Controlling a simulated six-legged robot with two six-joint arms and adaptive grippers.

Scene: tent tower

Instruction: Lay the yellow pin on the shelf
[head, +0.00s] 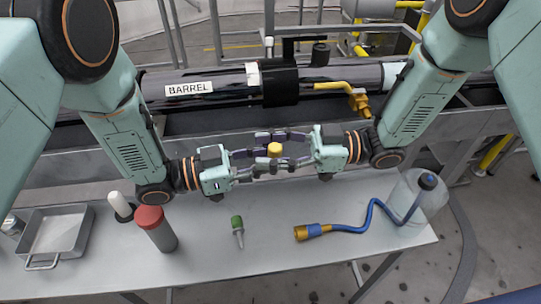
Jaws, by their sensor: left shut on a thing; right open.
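The yellow pin (275,149) shows as a short yellow cap between my two grippers, above the back edge of the grey shelf-like bench top (200,235). My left gripper (268,152) comes in from the left and is shut on the pin. My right gripper (288,150) comes in from the right with its fingers open around the same spot. The fingers of both overlap here, and they hide the pin's lower part. I cannot tell whether the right fingers touch it.
On the bench top are a metal tray (36,252), a red-capped grey cylinder (158,232), a white-topped item (120,205), a green-headed pin (238,228) and a blue hose (365,222) leading to a clear container (412,190). Behind lies the long black barrel (215,100).

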